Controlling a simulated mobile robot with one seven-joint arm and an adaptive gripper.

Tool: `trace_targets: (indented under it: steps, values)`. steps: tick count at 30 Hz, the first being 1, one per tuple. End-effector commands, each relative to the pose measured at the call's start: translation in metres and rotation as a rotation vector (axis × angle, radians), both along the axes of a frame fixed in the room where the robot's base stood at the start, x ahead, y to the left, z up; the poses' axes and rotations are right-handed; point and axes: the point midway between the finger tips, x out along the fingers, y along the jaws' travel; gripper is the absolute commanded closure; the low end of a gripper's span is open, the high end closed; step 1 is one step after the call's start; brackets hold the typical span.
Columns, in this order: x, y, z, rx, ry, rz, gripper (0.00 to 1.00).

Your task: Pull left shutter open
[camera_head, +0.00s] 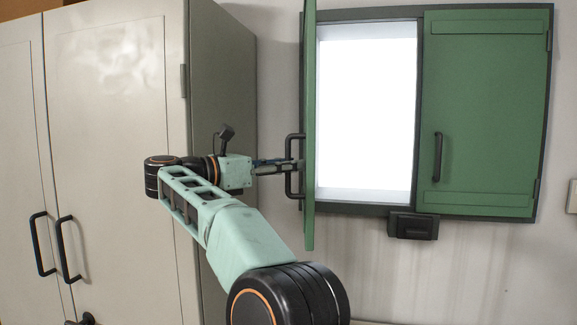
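The left shutter (310,110) is a green panel swung out from the wall and seen almost edge-on. The left half of the window (366,110) behind it shows bright white. A dark bar handle (289,150) sits on the shutter's left-facing side. My gripper (297,166) is at this handle, its fingers pointing right and reaching the bar. The fingers are small and overlap the handle, so I cannot tell whether they are closed on it. The right shutter (482,110) is green and shut, with a dark vertical handle (437,157).
A tall beige cabinet (120,120) with dark handles stands on the left, close to my arm. A small dark box (412,226) is mounted below the window frame. A light object (571,196) shows at the right edge. The wall below the window is mostly bare.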

Motion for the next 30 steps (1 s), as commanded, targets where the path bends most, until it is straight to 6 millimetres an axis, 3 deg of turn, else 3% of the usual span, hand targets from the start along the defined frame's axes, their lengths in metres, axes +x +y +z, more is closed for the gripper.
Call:
trace_targets:
  steps: [8, 21, 30]
  values:
    - [-0.006, 0.008, 0.001, 0.0, -0.002, 0.002, 0.74]
    - [-0.059, 0.08, 0.0, 0.001, 0.0, 0.004, 0.74]
    - [-0.072, 0.096, 0.0, 0.001, -0.001, 0.0, 0.74]
